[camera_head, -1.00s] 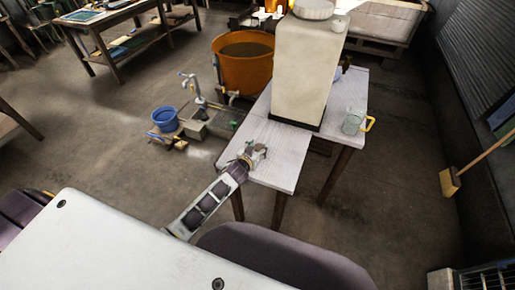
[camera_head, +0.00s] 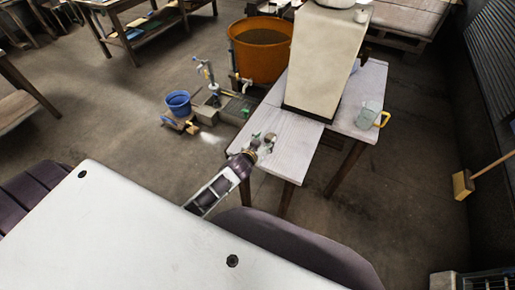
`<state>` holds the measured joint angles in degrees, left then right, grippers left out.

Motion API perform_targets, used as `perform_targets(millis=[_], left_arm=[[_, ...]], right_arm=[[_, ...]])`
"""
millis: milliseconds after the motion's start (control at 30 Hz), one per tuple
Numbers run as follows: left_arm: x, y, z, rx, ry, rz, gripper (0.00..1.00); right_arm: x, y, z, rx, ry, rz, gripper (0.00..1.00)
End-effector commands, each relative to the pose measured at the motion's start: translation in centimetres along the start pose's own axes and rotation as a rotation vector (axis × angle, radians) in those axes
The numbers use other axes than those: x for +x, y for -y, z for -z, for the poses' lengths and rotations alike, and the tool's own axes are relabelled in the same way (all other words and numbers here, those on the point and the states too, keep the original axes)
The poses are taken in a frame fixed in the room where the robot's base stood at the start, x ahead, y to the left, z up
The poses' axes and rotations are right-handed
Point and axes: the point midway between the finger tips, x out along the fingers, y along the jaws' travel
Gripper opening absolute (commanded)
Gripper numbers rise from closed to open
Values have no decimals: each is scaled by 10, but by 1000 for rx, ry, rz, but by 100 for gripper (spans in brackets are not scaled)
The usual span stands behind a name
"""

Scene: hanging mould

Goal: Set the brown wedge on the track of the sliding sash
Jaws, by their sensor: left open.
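My left gripper (camera_head: 263,140) is over the near left part of the pale table (camera_head: 290,170), with its fingers pointing toward the tall cream block. It is small in the picture, and its jaws are open. A tiny green spot shows by the fingertips, too small to identify. I cannot make out the brown wedge, the sliding sash or its track in this view. My right gripper is not in view.
A tall cream block (camera_head: 322,60) stands on the table, with a glass jug (camera_head: 369,114) to its right. An orange tub (camera_head: 262,55) and a blue bucket (camera_head: 178,102) are on the left. A broom (camera_head: 463,184) is at right.

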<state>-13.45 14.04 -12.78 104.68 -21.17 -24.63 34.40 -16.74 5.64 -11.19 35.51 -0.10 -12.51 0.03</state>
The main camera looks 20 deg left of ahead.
Motion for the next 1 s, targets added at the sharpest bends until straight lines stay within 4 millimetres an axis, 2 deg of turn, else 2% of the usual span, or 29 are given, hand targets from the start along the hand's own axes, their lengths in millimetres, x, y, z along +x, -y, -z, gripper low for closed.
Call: perform_targets(millis=[600,1000], left_arm=[[-54,0,-1,0,2,1,53],[-69,0,0,0,0,1,53]], right_arm=[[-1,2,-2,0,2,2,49],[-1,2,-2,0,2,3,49]])
